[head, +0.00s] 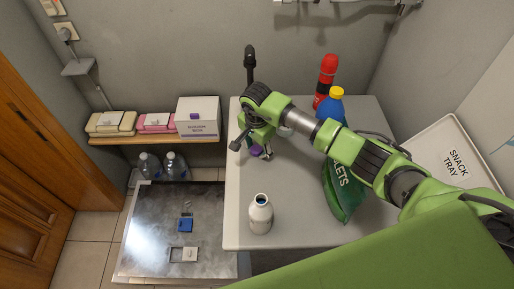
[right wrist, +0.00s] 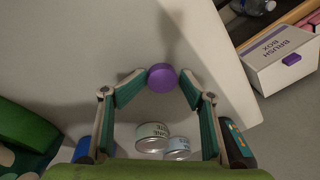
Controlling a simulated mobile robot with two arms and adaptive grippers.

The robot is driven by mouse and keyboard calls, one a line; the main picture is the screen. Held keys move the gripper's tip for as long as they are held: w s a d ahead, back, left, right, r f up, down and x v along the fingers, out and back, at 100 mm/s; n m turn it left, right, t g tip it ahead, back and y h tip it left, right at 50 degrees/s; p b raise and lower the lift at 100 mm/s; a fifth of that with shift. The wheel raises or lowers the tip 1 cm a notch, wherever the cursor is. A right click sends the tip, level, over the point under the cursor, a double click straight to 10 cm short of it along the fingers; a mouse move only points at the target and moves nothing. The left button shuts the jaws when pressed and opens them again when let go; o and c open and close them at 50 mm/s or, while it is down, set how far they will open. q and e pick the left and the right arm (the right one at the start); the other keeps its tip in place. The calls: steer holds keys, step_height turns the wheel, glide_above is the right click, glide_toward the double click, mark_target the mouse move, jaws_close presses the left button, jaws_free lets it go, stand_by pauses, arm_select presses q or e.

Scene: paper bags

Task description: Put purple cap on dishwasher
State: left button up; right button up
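The purple cap (head: 256,151) is at the right gripper's tips, over the white table's left part. My right gripper (head: 254,147) points down there. In the right wrist view the cap (right wrist: 162,78) sits between the two inward-bent fingertips (right wrist: 162,84), which appear to touch its sides. I cannot tell whether it rests on the table or is slightly raised. The dishwasher's metallic surface (head: 145,215) lies low, left of the table, with a blue block (head: 185,225) and a small open compartment (head: 184,255) on it. My left gripper is out of view.
An open white bottle (head: 261,220) stands near the table's front-left. Cans (right wrist: 152,138), a green bag (head: 343,195), a blue bottle with yellow cap (head: 330,106) and a red bottle (head: 327,75) are also there. A brush box (head: 198,122) sits on the shelf; clear bottles (head: 175,167) stand below.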

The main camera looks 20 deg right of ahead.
steer(key=shift+s+f, duration=0.3)
steer(key=shift+a+r+p, duration=0.1)
steer(key=shift+r+p, duration=0.4)
steer(key=shift+p, duration=0.1)
steer(key=shift+w+r+p, duration=0.1)
steer(key=shift+r+p, duration=0.3)
steer(key=shift+p, duration=0.1)
steer(key=shift+w+r+b, duration=0.1)
steer(key=shift+r+b, duration=0.65)
steer(key=shift+r, duration=0.1)
step_height(320, 180, up, 10)
steer(key=s+b, duration=0.1)
steer(key=b, duration=0.1)
steer(key=shift+s+a, duration=0.2)
